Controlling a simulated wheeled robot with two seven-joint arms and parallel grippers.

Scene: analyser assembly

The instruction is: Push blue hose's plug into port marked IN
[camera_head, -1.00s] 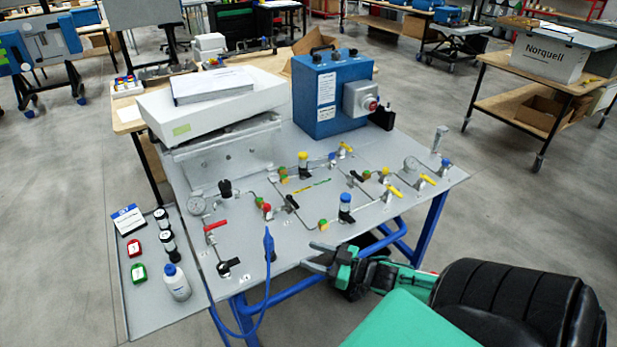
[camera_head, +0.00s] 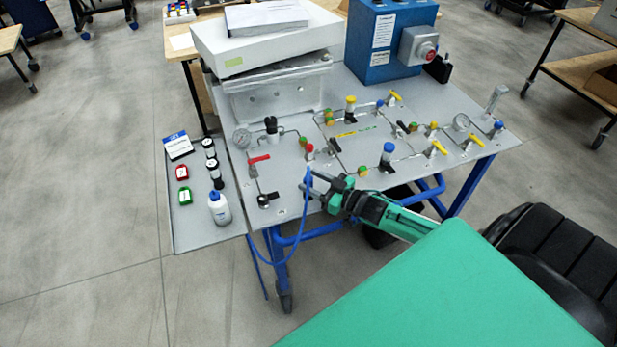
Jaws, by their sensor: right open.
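The blue hose (camera_head: 300,229) has its plug end (camera_head: 309,177) standing upright near the front edge of the grey bench panel. From there the hose loops down below the edge. My right gripper (camera_head: 309,188) comes in from the right, its fingers open and pointing left, right at the plug end. I cannot tell whether the plug is between the fingers or just in front of them. The port marked IN cannot be made out; small labels near the black-handled valve (camera_head: 264,200) at the front left are too small to read. My left gripper is out of view.
A blue box (camera_head: 378,50) stands behind. A side tray (camera_head: 205,236) at left holds a white bottle (camera_head: 220,208).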

